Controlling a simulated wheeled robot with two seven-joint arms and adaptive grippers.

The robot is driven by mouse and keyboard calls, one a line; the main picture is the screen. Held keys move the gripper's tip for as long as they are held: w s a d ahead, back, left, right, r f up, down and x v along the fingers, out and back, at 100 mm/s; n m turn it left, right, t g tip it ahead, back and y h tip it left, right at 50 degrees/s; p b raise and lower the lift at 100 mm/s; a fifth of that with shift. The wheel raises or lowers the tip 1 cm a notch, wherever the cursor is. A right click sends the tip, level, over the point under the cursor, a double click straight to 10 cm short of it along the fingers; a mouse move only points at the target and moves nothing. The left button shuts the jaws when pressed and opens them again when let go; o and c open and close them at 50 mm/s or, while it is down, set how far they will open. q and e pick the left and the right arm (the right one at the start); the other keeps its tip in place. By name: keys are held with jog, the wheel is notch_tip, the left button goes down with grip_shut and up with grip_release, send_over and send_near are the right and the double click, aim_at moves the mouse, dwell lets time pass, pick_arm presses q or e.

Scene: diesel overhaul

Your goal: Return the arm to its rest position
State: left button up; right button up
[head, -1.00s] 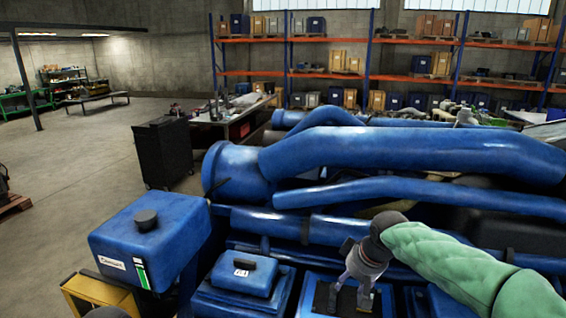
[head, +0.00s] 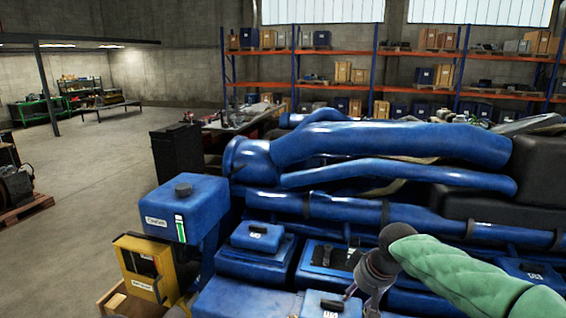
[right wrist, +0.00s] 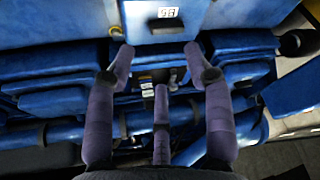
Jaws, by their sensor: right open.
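My right arm in its green sleeve comes in from the right in the head view. My right gripper (head: 362,294) hangs at its end, low in the picture, above the blue engine (head: 390,145). In the right wrist view my right gripper (right wrist: 160,52) has its fingers spread, with nothing between them. A blue cover with a white label (right wrist: 166,22) lies beyond the fingertips there. I cannot tell how far the fingertips are from it. My left gripper is not in view.
A blue tank with a dark cap (head: 186,212) and a yellow box (head: 143,270) stand left of the engine. A black cabinet (head: 176,152) and orange-beamed shelves (head: 340,82) are farther back. Open floor (head: 90,190) lies to the left.

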jog(key=s+a+f+m+g+y, duration=0.1)
jog(key=s+a+f, duration=0.1)
jog(key=f, duration=0.7)
jog(key=s+a+f+g, duration=0.1)
jog(key=s+a+f, duration=0.1)
jog(key=f, duration=0.8)
jog(key=s+a+f+m+y, duration=0.1)
jog(key=s+a+f, duration=0.1)
jog(key=f, duration=0.7)
jog(key=s+a+f+m+g, duration=0.1)
jog(key=s+a+f+m, duration=0.1)
jog(key=s+f, duration=0.8)
jog(key=s+a+f+m+g, duration=0.1)
jog(key=s+f+m, duration=0.1)
jog(key=s+f, duration=0.8)
pick_arm(q)
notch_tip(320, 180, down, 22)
jog(key=b, duration=2.1)
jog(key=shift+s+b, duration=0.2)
jog(key=shift+b, duration=0.2)
pick_arm(e)
notch_tip(320, 180, down, 19)
jog(key=s, duration=0.1)
jog(key=shift+f, duration=0.15)
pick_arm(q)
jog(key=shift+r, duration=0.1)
